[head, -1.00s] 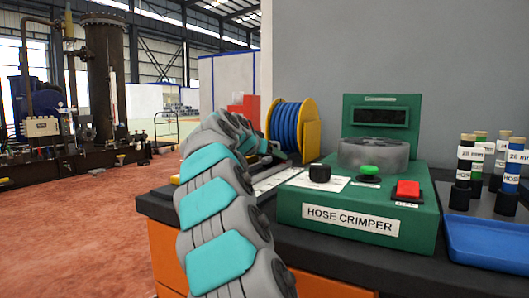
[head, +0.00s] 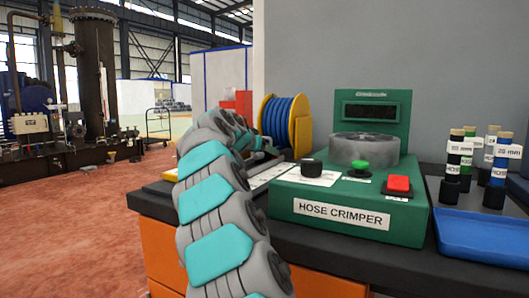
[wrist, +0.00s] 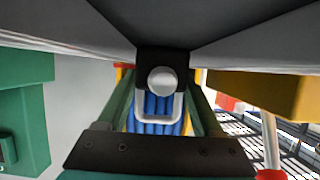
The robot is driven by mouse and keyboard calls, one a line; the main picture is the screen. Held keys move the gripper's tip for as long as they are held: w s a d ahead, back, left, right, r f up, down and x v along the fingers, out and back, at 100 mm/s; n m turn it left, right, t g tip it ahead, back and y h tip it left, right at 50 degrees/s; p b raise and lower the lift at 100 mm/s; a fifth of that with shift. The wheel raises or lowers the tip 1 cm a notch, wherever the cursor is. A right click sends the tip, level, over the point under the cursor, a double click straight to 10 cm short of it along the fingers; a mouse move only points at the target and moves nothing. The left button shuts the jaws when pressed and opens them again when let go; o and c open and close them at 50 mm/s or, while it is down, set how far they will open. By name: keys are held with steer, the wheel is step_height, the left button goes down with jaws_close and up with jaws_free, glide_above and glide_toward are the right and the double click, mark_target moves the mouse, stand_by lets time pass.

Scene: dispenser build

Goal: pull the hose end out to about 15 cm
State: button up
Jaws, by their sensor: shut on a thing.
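The blue hose is wound on a yellow reel (head: 299,125) at the back of the bench in the head view. The blue coils (wrist: 154,128) also show in the wrist view, behind a pale U-shaped frame. A pale round end (wrist: 162,80), which looks like the hose end, sits against a dark block at the centre of the wrist view. My gripper (wrist: 162,98) is shut on it, with a finger on each side. In the head view my arm hides most of the gripper beside the reel. How far the hose is out cannot be told.
The green hose crimper (head: 348,210) stands right of my arm on the dark bench, with black, green and red controls. A blue tray (head: 480,238) and several labelled tubes are at the far right. Open floor (head: 70,230) lies to the left.

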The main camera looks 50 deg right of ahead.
jaws_close()
steer(key=shift+s+a+f+b, duration=0.15)
steer(key=shift+a+b, duration=0.2)
steer(key=shift+a, duration=0.2)
steer(key=shift+s+a+b, duration=0.15)
steer(key=shift+a+b, duration=0.15)
steer(key=shift+a, duration=0.2)
steer(key=shift+s+a+b, duration=0.45)
steer(key=shift+a+b, duration=0.15)
steer(key=shift+a, duration=0.95)
steer(key=shift+s+a+b, duration=0.5)
steer(key=shift+a+b, duration=0.15)
steer(key=shift+a, duration=0.95)
steer(key=shift+s+a+b, duration=0.45)
steer(key=shift+a+b, duration=0.15)
steer(key=shift+a, duration=0.95)
steer(key=shift+s+a+b, duration=0.25)
steer(key=shift+a, duration=0.5)
steer(key=shift+s+a+b, duration=0.2)
steer(key=shift+a, duration=0.55)
steer(key=o, duration=1.2)
jaws_free()
steer(key=shift+o, duration=0.2)
steer(key=shift+p+v, duration=0.35)
steer(key=shift+v, duration=3.7)
